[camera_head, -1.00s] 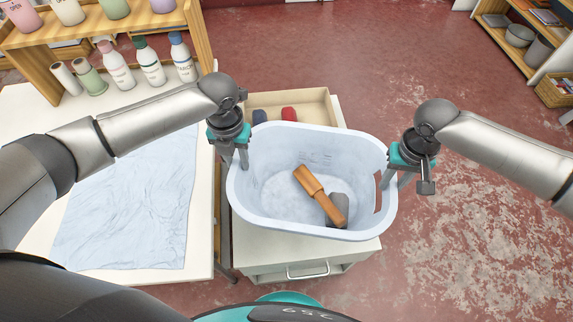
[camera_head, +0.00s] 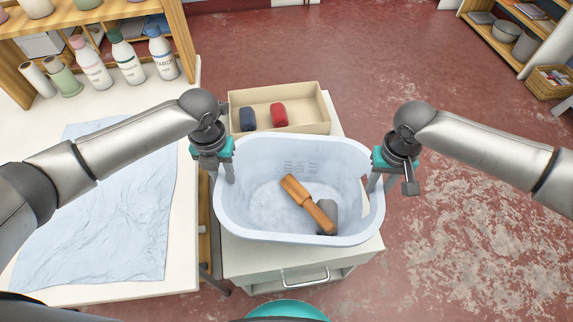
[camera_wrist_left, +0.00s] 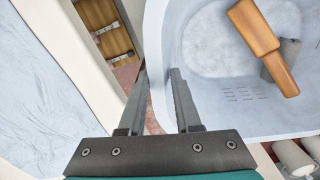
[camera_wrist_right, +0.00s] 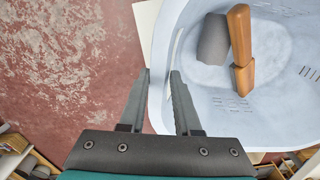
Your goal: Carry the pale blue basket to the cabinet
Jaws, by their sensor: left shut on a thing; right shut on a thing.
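The pale blue basket (camera_head: 292,236) is upright, held between my two grippers over the white cabinet (camera_head: 250,262). Its base is hidden, so I cannot tell whether it touches the cabinet top. A wooden tool (camera_head: 306,203) and a grey object (camera_head: 328,212) lie inside. My left gripper (camera_head: 226,178) is shut on the basket's left rim; the wall (camera_wrist_left: 156,60) passes between its fingers in the left wrist view. My right gripper (camera_head: 376,188) is shut on the right rim, which also shows between the fingers in the right wrist view (camera_wrist_right: 163,70).
On the left, a white table (camera_head: 85,293) bears a pale cloth (camera_head: 105,240) and several bottles. Red floor is open on the right.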

